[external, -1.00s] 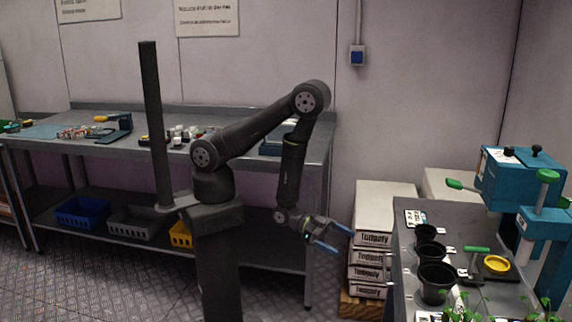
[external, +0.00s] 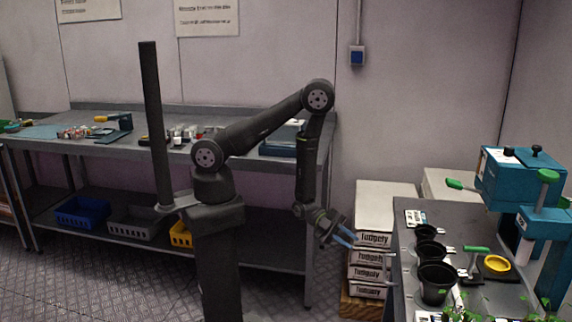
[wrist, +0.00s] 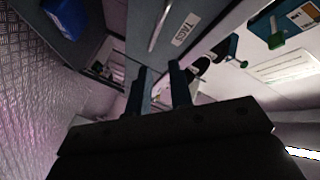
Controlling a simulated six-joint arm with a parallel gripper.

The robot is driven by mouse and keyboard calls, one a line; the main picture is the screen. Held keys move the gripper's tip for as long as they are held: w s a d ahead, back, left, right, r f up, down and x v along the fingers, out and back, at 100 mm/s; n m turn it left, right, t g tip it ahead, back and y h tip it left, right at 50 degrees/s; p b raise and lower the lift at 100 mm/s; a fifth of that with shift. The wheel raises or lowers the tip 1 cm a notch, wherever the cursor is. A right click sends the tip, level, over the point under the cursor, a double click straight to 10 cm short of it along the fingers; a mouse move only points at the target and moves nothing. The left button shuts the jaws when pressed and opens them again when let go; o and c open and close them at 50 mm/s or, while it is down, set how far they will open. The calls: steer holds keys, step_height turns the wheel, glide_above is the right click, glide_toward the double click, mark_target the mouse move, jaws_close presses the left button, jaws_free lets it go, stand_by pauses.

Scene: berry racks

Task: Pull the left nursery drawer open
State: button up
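My gripper (external: 347,238) hangs beside the right bench, in front of the stacked boxes, its blue fingers pointing right and slightly down. In the wrist view its two fingers (wrist: 160,88) stand apart with nothing between them. A grey front with a long bar handle (wrist: 158,28) and a white label reading TAGS (wrist: 184,28) shows beyond the fingertips, apart from them. I cannot tell whether this front is the left nursery drawer. The drawer fronts are hidden in the external view.
The right bench (external: 400,262) carries black pots (external: 436,284), a yellow dish (external: 497,264) and a teal press (external: 510,180). Stacked boxes (external: 370,258) stand close behind my gripper. A long steel bench (external: 75,146) stands at the back. Open floor lies left of the right bench.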

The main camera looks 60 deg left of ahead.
mark_target(385, 267)
steer(key=d+f+m+g, duration=0.1)
steer(key=d+m, duration=0.1)
steer(key=d, duration=0.3)
steer(key=w+d+f+m+g, duration=0.1)
steer(key=d+m, duration=0.2)
steer(key=d, duration=0.2)
steer(key=d+f+m, duration=0.1)
steer(key=d+m, duration=0.2)
steer(key=d, duration=0.2)
steer(key=shift+w+d+g, duration=0.1)
steer(key=shift+w+g, duration=0.3)
steer(key=shift+c, duration=0.2)
jaws_close()
